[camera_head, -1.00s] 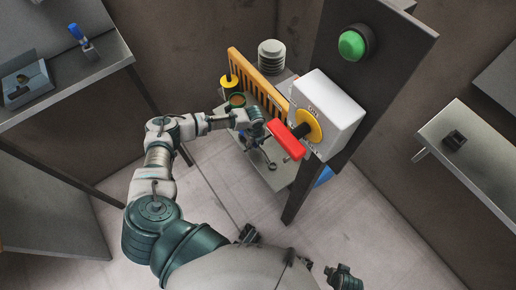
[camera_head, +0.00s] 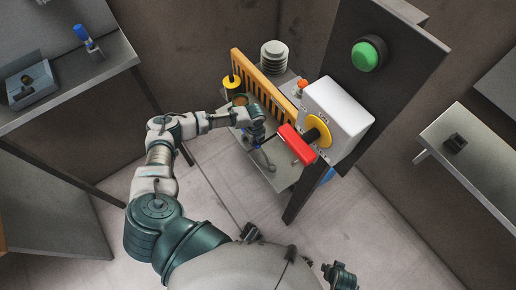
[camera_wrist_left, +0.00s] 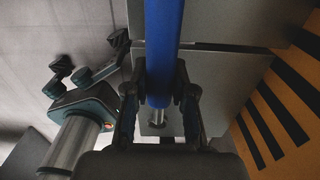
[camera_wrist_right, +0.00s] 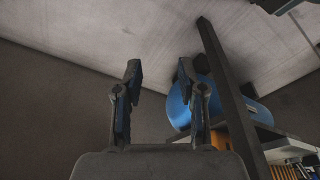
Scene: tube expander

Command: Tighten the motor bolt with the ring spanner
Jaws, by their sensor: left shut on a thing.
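My left gripper (camera_head: 252,138) is over the grey machine plate (camera_head: 284,178), beside the slatted yellow guard. In the left wrist view its fingers (camera_wrist_left: 163,95) are shut on a long blue handle (camera_wrist_left: 164,45), which I take for the ring spanner. In the head view a small dark ring-like end (camera_head: 271,168) shows just below the gripper over the plate. A silver, bolt-like part (camera_wrist_left: 157,118) shows between the fingers; whether it is the motor bolt or part of the spanner I cannot tell. My right gripper (camera_wrist_right: 158,85) is open and empty.
A dark post with a green button (camera_head: 368,54) rises at the right. Side tables (camera_head: 85,85) stand left and right.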

